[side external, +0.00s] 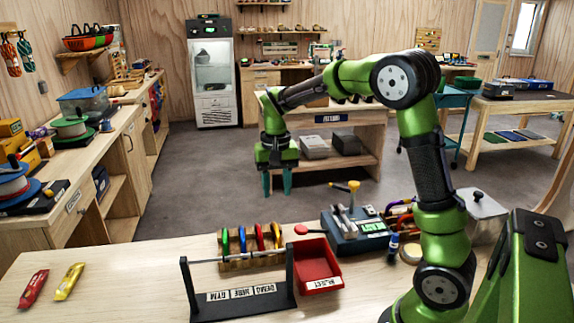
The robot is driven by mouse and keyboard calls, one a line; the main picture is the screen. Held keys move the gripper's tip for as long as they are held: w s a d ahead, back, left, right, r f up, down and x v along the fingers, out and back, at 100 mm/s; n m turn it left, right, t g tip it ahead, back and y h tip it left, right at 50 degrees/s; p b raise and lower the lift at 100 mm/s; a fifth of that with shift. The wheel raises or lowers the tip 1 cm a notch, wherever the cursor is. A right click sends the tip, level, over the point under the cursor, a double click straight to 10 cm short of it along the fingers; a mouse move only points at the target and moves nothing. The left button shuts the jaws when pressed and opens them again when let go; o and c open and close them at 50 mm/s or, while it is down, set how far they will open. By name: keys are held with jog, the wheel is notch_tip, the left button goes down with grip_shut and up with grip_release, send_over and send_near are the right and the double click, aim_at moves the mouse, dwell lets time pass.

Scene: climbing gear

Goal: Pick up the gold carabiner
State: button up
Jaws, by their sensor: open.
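Several coloured carabiners stand in a row on a wooden rack (236,265) on the near bench. A green one (225,241) is at the left end. My gripper (277,186) points down with its teal fingers apart and empty. It appears above the carabiners in the picture, clear of them; its exact distance from them cannot be told.
A black stand with a metal bar and labels (240,295) is in front of the rack. Red (33,289) and yellow (69,282) items lie at left; bench between is clear.

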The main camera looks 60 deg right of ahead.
aim_at(276, 228)
jog(key=f, duration=1.3)
jog(key=shift+w+f, duration=0.2)
jog(key=shift+f, duration=0.1)
grip_shut()
